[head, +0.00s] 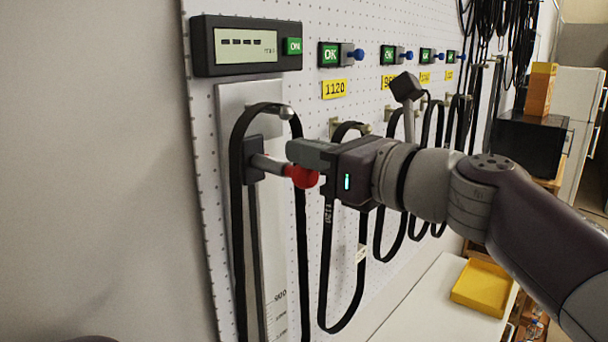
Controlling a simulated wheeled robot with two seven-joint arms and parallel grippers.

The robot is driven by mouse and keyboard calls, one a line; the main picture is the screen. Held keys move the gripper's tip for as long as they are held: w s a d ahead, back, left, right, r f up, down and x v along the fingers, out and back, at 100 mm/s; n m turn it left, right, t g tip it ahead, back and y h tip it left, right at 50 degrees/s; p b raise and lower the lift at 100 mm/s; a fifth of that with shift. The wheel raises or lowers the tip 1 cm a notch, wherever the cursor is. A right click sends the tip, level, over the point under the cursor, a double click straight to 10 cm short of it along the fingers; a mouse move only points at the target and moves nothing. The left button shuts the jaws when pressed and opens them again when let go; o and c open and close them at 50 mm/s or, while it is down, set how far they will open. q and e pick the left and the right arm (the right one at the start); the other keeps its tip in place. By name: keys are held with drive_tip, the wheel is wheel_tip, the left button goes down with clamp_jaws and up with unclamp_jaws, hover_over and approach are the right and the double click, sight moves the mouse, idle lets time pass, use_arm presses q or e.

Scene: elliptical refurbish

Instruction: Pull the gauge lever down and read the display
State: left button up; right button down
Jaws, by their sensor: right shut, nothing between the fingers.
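The gauge lever, a grey rod with a red ball knob (304,177), sticks out of a black slider block (253,158) on the gauge's metal scale (272,285). A black belt (239,190) hangs in a loop around the scale from a peg at its top. The display (246,45) above shows only dashes, with a green button at its right. My right gripper (291,152) is shut and empty, its fingertips at the upper side of the red knob. I cannot tell whether they touch. My left gripper is not in view.
Other black belts (328,270) hang on the pegboard to the right, under green OK boxes (330,55) with blue knobs and yellow labels (335,89). A white table (425,300) holds a yellow tray (482,288) at lower right. The left wall is bare.

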drive_tip(key=shift+f, duration=0.3)
